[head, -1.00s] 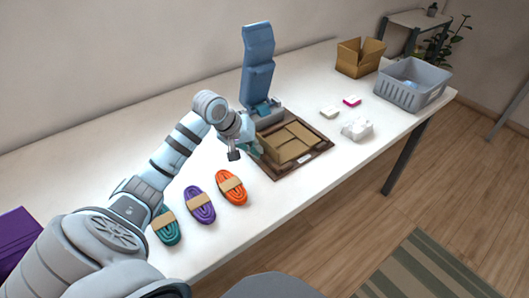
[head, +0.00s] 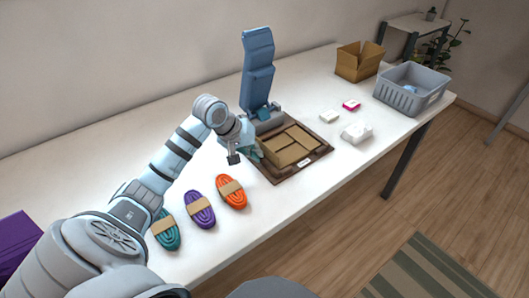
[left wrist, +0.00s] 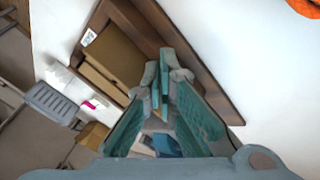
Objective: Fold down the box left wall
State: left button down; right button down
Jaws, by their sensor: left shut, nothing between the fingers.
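The cardboard box (head: 290,146) lies low on a dark brown framed tray (head: 281,179), its brown panels showing with seams between them. It also shows in the left wrist view (left wrist: 118,55). My left gripper (head: 257,152) is at the tray's left edge, beside the box's left side. In the left wrist view its teal fingers (left wrist: 163,82) come together at the tips, with nothing between them. I cannot tell whether the tips touch the box, or how far the left wall is folded. My right gripper is not in view.
A blue upright device (head: 257,68) stands behind the tray. Teal (head: 166,232), purple (head: 200,210) and orange (head: 231,191) cord bundles lie in front. White items, a pink item (head: 351,105), an open carton (head: 358,62) and a grey basket (head: 410,90) are to the right.

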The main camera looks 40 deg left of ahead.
pick_arm(q)
jog(key=shift+w, duration=0.15)
jog(key=shift+w+d+b, duration=0.15)
jog(key=shift+w+b, duration=0.25)
jog(key=shift+b, duration=0.05)
jog(key=shift+w, duration=0.15)
jog(key=shift+d, duration=0.1)
jog(key=shift+w+d+r, duration=0.1)
jog(key=shift+w, duration=0.35)
jog(key=shift+b, duration=0.3)
